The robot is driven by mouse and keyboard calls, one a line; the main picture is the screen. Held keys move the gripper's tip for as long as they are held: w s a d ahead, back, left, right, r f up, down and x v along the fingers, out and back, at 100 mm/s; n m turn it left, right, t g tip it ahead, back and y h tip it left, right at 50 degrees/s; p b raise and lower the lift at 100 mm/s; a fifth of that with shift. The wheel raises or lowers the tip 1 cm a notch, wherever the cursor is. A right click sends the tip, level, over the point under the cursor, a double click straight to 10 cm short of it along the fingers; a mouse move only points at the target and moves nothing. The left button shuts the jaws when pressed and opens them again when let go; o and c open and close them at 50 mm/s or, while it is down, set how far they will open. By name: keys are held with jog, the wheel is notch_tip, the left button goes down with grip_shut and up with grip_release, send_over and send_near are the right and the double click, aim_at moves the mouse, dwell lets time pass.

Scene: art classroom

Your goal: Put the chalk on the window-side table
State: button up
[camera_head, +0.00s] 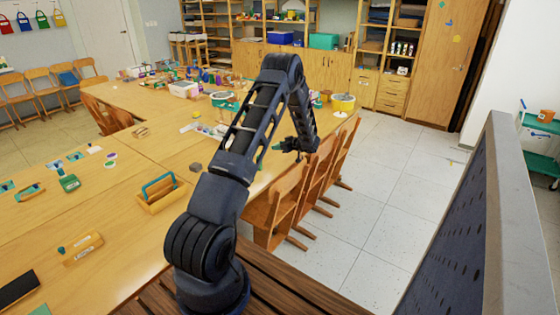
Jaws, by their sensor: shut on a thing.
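My gripper (297,146) is at the end of my dark arm, seen beside the right edge of the long wooden table and near the chair backs. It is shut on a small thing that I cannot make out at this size. I cannot pick out the chalk for certain. Light wooden tables (108,193) fill the left and middle of the view, with several art items on them. No window shows, so I cannot tell which table is the window-side one.
Wooden chairs (273,207) line the table's right side. A dark panel with a grey frame (490,190) rises at right. The tiled floor between (385,205) is clear. Shelves and cabinets stand behind.

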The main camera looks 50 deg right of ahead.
aim_at(280, 163)
jog(key=shift+f, duration=4.3)
jog(key=shift+f, duration=0.2)
jog(key=o, duration=0.9)
jog(key=shift+o, duration=0.2)
jog(key=v, duration=1)
jog(key=shift+s+r, duration=0.2)
jog(key=shift+s, duration=0.15)
